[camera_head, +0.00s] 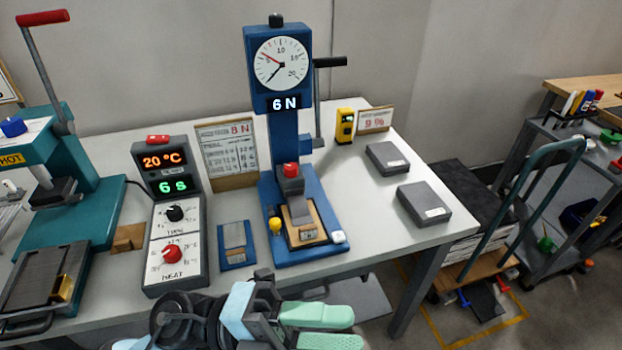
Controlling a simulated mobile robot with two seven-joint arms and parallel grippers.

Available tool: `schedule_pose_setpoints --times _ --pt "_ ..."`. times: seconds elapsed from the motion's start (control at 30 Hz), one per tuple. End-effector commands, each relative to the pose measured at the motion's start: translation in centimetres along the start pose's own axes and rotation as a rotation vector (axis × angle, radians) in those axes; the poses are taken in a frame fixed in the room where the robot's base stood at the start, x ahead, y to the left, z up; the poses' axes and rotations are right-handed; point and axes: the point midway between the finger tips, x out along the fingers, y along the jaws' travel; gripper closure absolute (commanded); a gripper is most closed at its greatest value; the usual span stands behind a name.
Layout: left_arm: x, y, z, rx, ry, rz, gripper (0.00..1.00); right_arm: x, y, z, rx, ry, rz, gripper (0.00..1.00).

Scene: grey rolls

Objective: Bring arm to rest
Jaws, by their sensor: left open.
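My left gripper (340,328) is at the bottom middle of the head view, in front of the table's front edge. Its two pale green fingers point right and are parted, with nothing seen between them. My left arm comes in from the bottom left, light blue and dark grey, and is cut off by the lower edge of the picture. My right gripper is not in view. The white table (375,225) lies behind the left gripper.
On the table stand a blue force press (277,160) reading 6 N, a grey control box (170,215), a teal hot press (95,215) and two grey blocks (424,203) (388,158). A cart (470,225) and a grey trolley (545,205) stand right. The table's front right is clear.

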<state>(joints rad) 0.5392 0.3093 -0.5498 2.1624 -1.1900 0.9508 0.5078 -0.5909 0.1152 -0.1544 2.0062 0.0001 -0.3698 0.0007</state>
Motion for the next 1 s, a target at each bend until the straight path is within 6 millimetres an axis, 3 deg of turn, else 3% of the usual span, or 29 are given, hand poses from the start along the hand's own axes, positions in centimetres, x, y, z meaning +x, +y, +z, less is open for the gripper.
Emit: schedule_pose_setpoints --times 0.1,0.23,0.37,0.47,0.57,0.7,0.9,1.0 --pt "-1.9 -1.5 1.9 -0.144 -0.195 -0.225 0.55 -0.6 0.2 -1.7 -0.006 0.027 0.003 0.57" --pt "-5.8 -1.1 4.3 -0.308 -0.443 -0.428 0.55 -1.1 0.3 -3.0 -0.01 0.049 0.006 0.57" --pt "-10.8 1.7 5.8 -0.486 -0.72 -0.581 0.55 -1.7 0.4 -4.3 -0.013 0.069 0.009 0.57" --pt "-15.1 5.2 5.7 -0.634 -0.943 -0.664 0.55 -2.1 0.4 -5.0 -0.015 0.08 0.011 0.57" --pt "-19.3 9.8 4.1 -0.796 -1.172 -0.717 0.55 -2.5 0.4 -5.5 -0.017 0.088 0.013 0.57" --pt "-23.9 16.4 -0.3 -1.018 -1.456 -0.741 0.55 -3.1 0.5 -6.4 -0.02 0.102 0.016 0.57" --pt "-27.4 23.6 -8.2 -1.292 -1.746 -0.713 0.55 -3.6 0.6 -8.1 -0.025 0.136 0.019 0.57" --pt "-28.1 25.6 -11.2 -1.382 -1.826 -0.694 0.55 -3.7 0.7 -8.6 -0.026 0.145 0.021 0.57"
